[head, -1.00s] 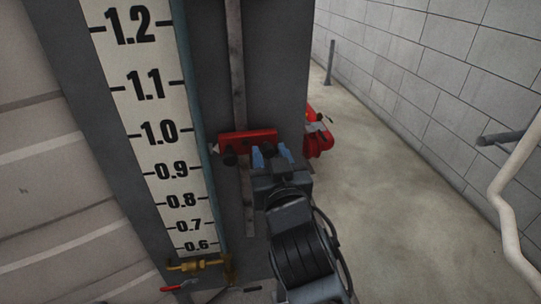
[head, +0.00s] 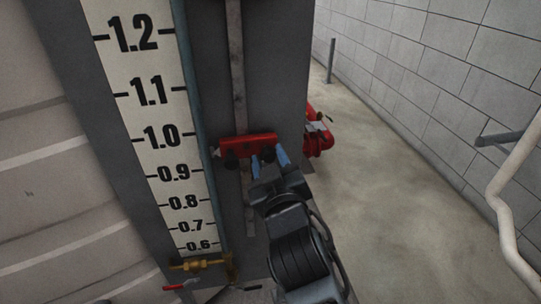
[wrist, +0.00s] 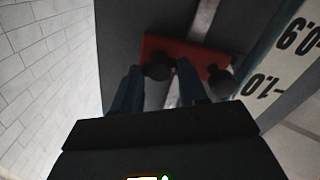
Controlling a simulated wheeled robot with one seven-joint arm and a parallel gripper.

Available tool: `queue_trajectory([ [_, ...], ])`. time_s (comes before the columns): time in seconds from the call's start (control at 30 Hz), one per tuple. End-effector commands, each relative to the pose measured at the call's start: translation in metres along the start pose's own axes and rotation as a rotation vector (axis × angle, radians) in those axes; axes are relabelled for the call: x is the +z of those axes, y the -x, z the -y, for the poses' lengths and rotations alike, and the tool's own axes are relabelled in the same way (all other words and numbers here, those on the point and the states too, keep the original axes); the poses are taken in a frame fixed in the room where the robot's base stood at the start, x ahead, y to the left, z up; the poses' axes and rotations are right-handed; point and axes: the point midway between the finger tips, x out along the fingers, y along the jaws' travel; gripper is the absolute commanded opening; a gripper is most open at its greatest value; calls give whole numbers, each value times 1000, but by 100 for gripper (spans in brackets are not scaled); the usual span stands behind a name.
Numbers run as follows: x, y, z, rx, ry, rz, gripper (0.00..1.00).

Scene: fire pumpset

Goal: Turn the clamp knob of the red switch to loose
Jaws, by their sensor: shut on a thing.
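The red switch (head: 249,141) is a red bar mounted across a vertical rail on the dark column, and it shows upside down in the wrist view (wrist: 190,55). Two black knobs stick out from its lower side. My gripper (head: 269,160) has its blue fingers on either side of the black clamp knob (wrist: 158,67) at the bar's right end in the head view. It is shut on that knob. The other black knob (wrist: 221,82) is free, just outside the fingers. The fingers partly hide the held knob in the head view.
A tall number scale (head: 163,130) stands left of the rail. A brass valve (head: 200,265) with a red handle is below it. A red fitting (head: 318,135) projects behind the column's right edge. A pale pipe (head: 510,200) runs by the block wall. The floor between is clear.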

Motion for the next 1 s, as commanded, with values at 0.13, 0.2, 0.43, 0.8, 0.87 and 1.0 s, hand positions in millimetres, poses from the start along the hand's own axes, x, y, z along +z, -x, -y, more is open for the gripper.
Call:
queue_trajectory([
  [0.13,-3,0,-1,0,141,0,12],
  [0.2,-3,0,0,0,207,0,12],
  [0.43,-3,0,1,-1,426,-1,12],
  [0.8,-2,0,2,-1,775,-1,12],
  [0.87,-2,0,3,-1,828,-1,12],
  [1.0,-1,0,3,0,940,-2,12],
])
